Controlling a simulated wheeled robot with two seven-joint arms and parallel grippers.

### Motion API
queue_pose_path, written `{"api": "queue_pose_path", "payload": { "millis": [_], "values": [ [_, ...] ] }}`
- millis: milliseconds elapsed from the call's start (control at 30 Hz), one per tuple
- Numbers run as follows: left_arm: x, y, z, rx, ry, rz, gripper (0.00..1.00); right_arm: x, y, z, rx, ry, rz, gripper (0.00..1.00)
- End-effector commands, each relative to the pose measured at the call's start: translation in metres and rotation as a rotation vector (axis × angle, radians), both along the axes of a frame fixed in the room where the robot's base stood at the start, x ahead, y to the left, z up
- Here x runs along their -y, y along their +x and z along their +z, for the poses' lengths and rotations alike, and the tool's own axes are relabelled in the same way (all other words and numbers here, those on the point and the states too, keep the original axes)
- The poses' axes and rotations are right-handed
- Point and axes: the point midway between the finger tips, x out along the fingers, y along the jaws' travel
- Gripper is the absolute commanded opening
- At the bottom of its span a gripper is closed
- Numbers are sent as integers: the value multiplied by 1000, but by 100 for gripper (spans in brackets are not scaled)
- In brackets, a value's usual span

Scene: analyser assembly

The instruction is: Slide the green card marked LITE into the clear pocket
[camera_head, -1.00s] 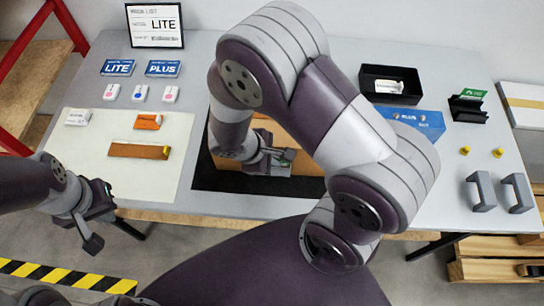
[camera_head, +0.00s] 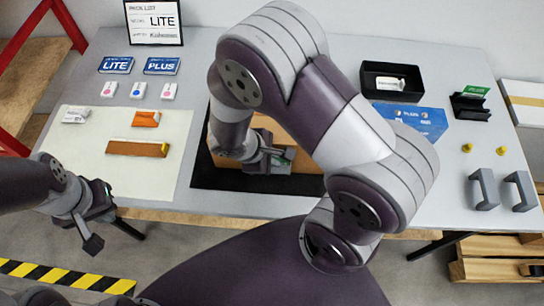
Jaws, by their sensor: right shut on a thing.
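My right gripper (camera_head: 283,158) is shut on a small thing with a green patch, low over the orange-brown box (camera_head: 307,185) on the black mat. The green patch may be the LITE card, but it is too small and too covered to read. Another green card (camera_head: 476,90) stands in a black holder (camera_head: 470,107) at the right; its print is too small to read. I cannot make out the clear pocket; my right arm hides much of the box. My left gripper (camera_head: 98,215) hangs off the bench's front left edge, apart from everything; its finger opening is unclear.
A pale mat (camera_head: 75,165) with an orange block (camera_head: 146,119) and a brown bar (camera_head: 137,148) lies at the left. A pick list (camera_head: 154,22) reading LITE stands behind. A black tray (camera_head: 372,92), yellow pegs (camera_head: 467,148) and grey handles (camera_head: 484,188) are at the right.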

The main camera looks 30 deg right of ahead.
Motion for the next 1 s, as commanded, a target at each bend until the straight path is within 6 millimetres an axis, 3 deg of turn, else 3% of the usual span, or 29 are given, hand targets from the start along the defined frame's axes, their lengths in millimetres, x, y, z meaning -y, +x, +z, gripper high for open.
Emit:
{"api": "queue_pose_path", "payload": {
  "millis": [167, 200, 267, 1000],
  "values": [
    [0, 0, 0, 0, 0, 0, 0, 0, 0, 0, 0, 0, 0, 0],
    [0, 0, 0, 0, 0, 0, 0, 0, 0, 0, 0, 0, 0, 17],
    [0, 0, 0, 0, 0, 0, 0, 0, 0, 0, 0, 0, 0, 36],
    [0, 0, 0, 0, 0, 0, 0, 0, 1, 1, 2, 0, 0, 37]
  ]
}}
